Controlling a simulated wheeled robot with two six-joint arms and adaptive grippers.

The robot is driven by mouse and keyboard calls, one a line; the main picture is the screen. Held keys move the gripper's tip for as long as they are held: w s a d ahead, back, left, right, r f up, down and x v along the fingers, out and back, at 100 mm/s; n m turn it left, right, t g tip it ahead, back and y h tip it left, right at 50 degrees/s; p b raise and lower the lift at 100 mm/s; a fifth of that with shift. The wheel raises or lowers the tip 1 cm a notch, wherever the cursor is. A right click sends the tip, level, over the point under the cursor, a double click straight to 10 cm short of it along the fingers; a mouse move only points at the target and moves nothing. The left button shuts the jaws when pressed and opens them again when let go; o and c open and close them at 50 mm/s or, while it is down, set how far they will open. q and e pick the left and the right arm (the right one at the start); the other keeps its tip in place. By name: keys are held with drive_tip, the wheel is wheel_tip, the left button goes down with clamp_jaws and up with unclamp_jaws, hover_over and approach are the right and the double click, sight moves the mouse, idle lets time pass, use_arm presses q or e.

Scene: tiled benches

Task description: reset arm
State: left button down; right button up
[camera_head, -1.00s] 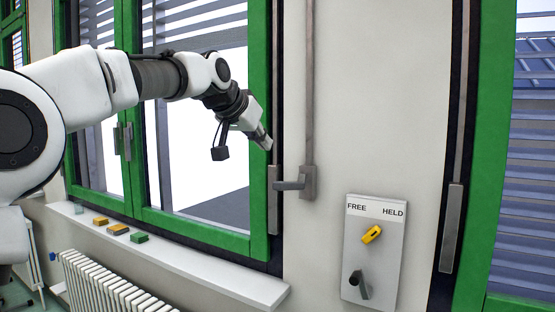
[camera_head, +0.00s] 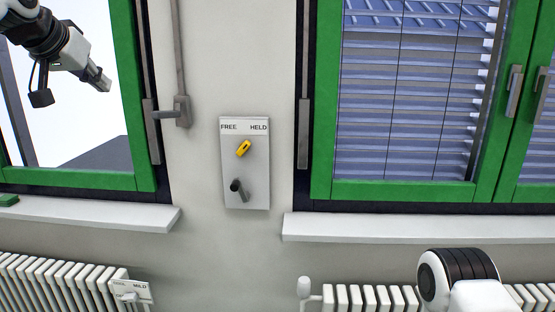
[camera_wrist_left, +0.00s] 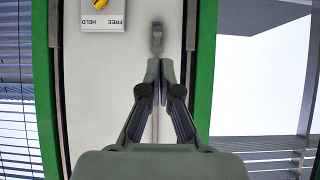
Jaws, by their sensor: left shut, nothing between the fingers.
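My left gripper (camera_head: 98,80) is at the upper left of the head view, in front of the left window. Its fingers are shut with nothing between them. In the left wrist view the closed fingertips (camera_wrist_left: 158,68) point toward a grey handle (camera_wrist_left: 157,38) on the wall. I cannot tell from the picture how far apart they are. A white part of my other arm (camera_head: 465,285) shows at the lower right of the head view. My right gripper is not in view.
A wall panel (camera_head: 233,197) marked FREE and HELD carries a yellow knob (camera_head: 244,148) and a dark lever (camera_head: 239,189). A grey handle (camera_head: 168,114) sits left of it. White sills (camera_head: 90,215) and radiators (camera_head: 60,285) run below the green-framed windows.

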use_arm(q)
drive_tip(key=w+d+f+g+b, duration=0.1)
drive_tip(key=w+f+g, duration=0.1)
drive_tip(key=f, duration=1)
drive_tip(key=w+d+f+g+b, duration=0.1)
drive_tip(key=w+f+g, duration=0.1)
drive_tip(key=f, duration=1.1)
drive_tip(key=s+d+f+g, duration=0.2)
drive_tip(key=s+f+g, duration=0.15)
drive_tip(key=f, duration=1.05)
drive_tip(key=s+d+f+g, duration=0.15)
drive_tip(key=s+f, duration=0.35)
drive_tip(key=f, duration=1)
drive_tip(key=s+d+f+g+b, duration=0.2)
drive_tip(key=s+f+g, duration=0.2)
drive_tip(key=s+f, duration=1.65)
drive_tip(key=s+d+f+n+t, duration=0.1)
drive_tip(key=s+f+t, duration=0.1)
drive_tip(key=s, duration=1.4)
drive_tip(key=shift+f+y+b, duration=0.35)
drive_tip(key=shift+f+y, duration=0.05)
drive_tip(key=shift+f, duration=0.1)
